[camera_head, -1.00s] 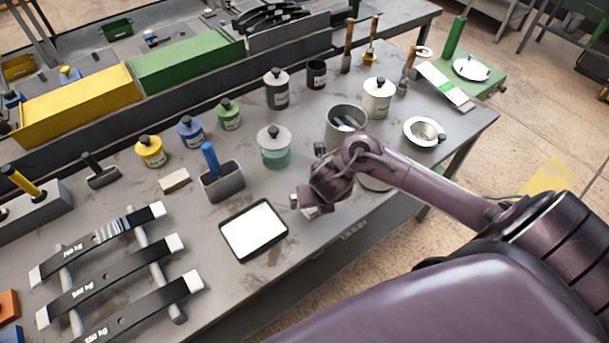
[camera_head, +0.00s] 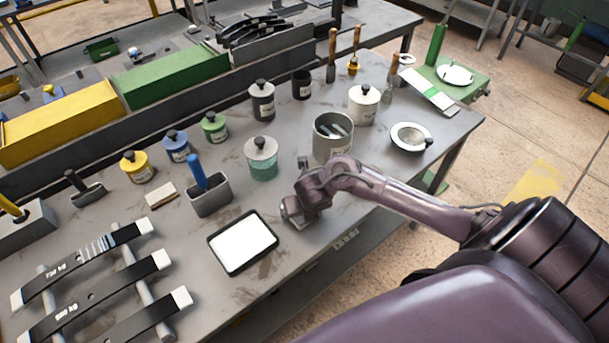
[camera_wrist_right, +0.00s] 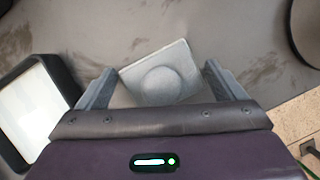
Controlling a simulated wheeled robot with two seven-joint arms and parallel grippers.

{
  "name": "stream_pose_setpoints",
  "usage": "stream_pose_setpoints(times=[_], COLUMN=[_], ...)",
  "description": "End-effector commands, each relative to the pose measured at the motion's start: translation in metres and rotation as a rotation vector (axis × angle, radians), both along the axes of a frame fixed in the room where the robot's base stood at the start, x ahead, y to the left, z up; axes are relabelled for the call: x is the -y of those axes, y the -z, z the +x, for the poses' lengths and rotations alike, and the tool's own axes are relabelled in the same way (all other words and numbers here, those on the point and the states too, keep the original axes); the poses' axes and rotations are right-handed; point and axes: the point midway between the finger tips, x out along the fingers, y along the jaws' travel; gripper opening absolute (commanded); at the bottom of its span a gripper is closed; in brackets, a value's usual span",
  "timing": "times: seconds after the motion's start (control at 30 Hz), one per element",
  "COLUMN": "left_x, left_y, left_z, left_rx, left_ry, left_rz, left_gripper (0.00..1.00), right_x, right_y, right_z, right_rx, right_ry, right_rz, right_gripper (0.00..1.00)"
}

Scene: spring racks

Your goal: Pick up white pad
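A pale grey-white square pad with a round domed knob (camera_wrist_right: 163,82) lies on the bench in the right wrist view. My right gripper (camera_wrist_right: 160,72) is open, with one finger on each side of the pad. Gaps show between the fingers and the pad, and its near edge is hidden by the gripper body. In the head view my right gripper (camera_head: 298,215) is low over the bench, just right of the black tray, and mostly hides the pad. My left gripper is not in view.
A black-rimmed tray with a white inside (camera_head: 211,243) is close left of my right gripper; its rim also shows in the right wrist view (camera_wrist_right: 57,80). A grey pot (camera_head: 333,148), a green-and-white jar (camera_head: 262,160) and a blue-handled tool holder (camera_head: 210,198) stand behind.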

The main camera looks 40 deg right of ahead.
Motion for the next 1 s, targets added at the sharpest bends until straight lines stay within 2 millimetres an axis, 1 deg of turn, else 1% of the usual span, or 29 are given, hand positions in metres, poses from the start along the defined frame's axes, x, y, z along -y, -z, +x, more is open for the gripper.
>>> stream_pose_setpoints(times=[0.03, 0.2, 0.47, 0.63, 0.77, 0.87, 0.9, 0.97, 1.0], left_x=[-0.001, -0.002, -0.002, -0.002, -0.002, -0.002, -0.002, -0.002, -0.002], left_y=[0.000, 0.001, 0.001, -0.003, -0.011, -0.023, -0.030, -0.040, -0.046], left_z=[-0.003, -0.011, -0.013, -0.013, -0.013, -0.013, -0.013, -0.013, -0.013], left_rx=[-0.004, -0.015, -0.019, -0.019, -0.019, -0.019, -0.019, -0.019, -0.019], left_ry=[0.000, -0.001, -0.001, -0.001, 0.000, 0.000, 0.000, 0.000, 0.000], left_rz=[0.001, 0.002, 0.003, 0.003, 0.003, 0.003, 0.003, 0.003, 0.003], left_gripper=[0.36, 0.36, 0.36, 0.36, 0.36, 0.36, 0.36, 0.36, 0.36], right_x=[0.000, 0.000, 0.000, 0.000, 0.000, -0.001, 0.000, 0.000, -0.001], right_y=[0.000, 0.000, -0.001, -0.013, -0.035, -0.065, -0.081, -0.103, -0.117], right_z=[0.000, 0.000, 0.000, 0.001, 0.001, 0.002, 0.003, 0.003, 0.003], right_rx=[0.000, 0.000, 0.001, 0.002, 0.005, 0.008, 0.009, 0.009, 0.009], right_ry=[0.000, 0.000, 0.001, 0.001, 0.000, -0.001, 0.000, -0.001, -0.002], right_rz=[0.000, 0.000, 0.000, 0.001, 0.001, 0.000, 0.001, 0.000, -0.001], right_gripper=[0.83, 0.61, 0.61, 0.61, 0.61, 0.61, 0.61, 0.61, 0.61])
